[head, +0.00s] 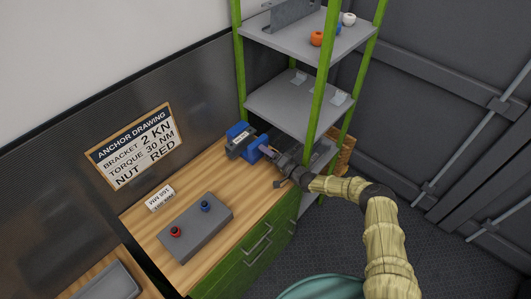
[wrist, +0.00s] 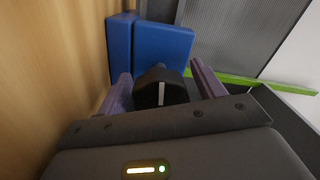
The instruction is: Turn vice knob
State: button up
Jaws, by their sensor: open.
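The blue vice (head: 238,135) is on the far end of the wooden workbench, beside the green shelf post. In the wrist view its blue body (wrist: 155,42) fills the upper middle. The dark vice knob (wrist: 160,90) carries a white line and faces my wrist camera. My gripper (wrist: 161,73) is open, with one purple finger on each side of the knob. I cannot tell whether either finger touches it. In the head view my gripper (head: 266,150) is right at the vice's right side, and the knob is hidden there.
A grey block (head: 195,227) with a red and a blue knob lies on the workbench (head: 150,215). A small label stands behind it. The green shelf rack (head: 290,103) rises close beside my gripper. An anchor drawing sign (head: 133,146) is on the wall.

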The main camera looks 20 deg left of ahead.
jog(key=shift+d, duration=0.1)
jog(key=shift+s+d+f, duration=0.1)
jog(key=shift+s+d, duration=0.05)
jog(key=shift+d, duration=0.5)
jog(key=b+v, duration=0.3)
jog(key=v, duration=1.3)
jog(key=shift+s, duration=0.15)
jog(key=shift+a, duration=0.1)
